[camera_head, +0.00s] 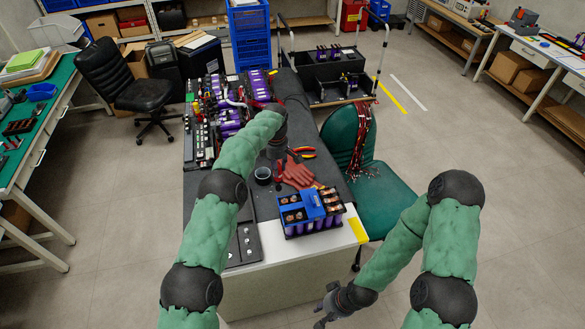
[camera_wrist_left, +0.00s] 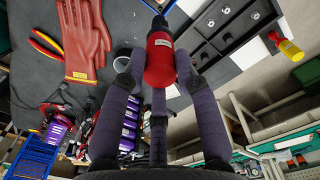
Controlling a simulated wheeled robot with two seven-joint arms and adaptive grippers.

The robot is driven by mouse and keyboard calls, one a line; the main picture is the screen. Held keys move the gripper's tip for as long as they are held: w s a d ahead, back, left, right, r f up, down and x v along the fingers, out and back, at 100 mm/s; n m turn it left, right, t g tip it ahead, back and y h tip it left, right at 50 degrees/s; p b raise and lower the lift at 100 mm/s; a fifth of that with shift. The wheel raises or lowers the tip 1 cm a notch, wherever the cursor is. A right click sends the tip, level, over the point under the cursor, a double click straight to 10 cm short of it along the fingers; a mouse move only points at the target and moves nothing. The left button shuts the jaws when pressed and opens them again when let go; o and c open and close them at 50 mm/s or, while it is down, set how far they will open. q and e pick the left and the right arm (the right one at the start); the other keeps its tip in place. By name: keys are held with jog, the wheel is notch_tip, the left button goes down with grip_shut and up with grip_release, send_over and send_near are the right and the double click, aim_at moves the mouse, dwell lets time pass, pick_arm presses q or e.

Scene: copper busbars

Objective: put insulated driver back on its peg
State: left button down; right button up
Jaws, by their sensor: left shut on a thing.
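My left gripper (camera_wrist_left: 157,72) is shut on the red handle of the insulated driver (camera_wrist_left: 160,58). In the head view my left arm reaches over the bench, and the driver is hidden there. I cannot tell which part is the peg. My right gripper (camera_head: 325,304) is open and empty, right of the bench's front.
Red gloves (camera_head: 298,174), red-yellow pliers (camera_head: 305,152) and a black cup (camera_head: 263,175) lie near my left gripper. A blue battery module (camera_head: 310,212) stands at the bench front. A green chair (camera_head: 385,189) is close on the right. A yellow-red tool (camera_wrist_left: 288,47) lies beyond the panel.

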pick_arm(q)
jog(key=s+a+f+b, duration=0.2)
jog(key=s+a, duration=0.1)
jog(key=a, duration=0.5)
jog(key=s+a+f+b, duration=0.2)
jog(key=s+a+b, duration=0.1)
jog(key=a, duration=0.4)
jog(key=s+a+f+b, duration=0.2)
jog(key=a+f, duration=0.1)
jog(key=a, duration=0.5)
jog(key=s+a+f+b, duration=0.4)
jog(key=s+a, duration=0.2)
jog(key=s, duration=0.2)
jog(key=s+a+f+b, duration=0.4)
jog(key=s+a+f, duration=0.1)
jog(key=s, duration=0.4)
jog(key=shift+a+f, duration=0.15)
jog(key=shift+a, duration=0.55)
jog(key=shift+f+b, duration=0.1)
jog(key=shift+b, duration=0.2)
jog(key=shift+f+b, duration=0.65)
jog(key=shift+f, duration=0.4)
